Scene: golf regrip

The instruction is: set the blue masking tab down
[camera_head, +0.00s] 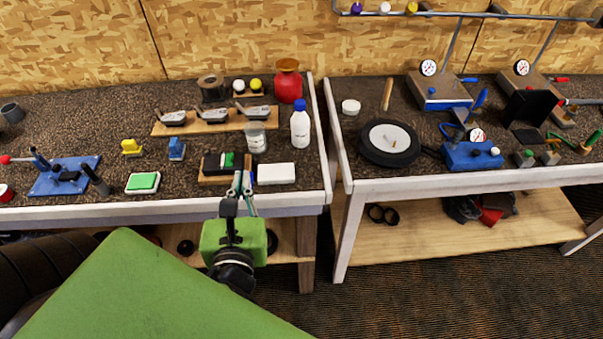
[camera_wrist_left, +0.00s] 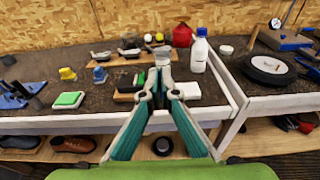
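My left gripper (camera_head: 243,180) reaches over the front edge of the left bench, its fingertips by a dark block (camera_head: 213,163) with a green part on a wooden board. In the left wrist view its fingers (camera_wrist_left: 160,78) come close together at the tips. My right gripper is not in view.
A white box (camera_head: 276,173) lies just right of the fingertips. A glass jar (camera_head: 256,140) and a white bottle (camera_head: 300,124) stand behind. A green pad (camera_head: 143,182) and a blue block (camera_head: 177,149) are to the left. Bare bench top lies between them.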

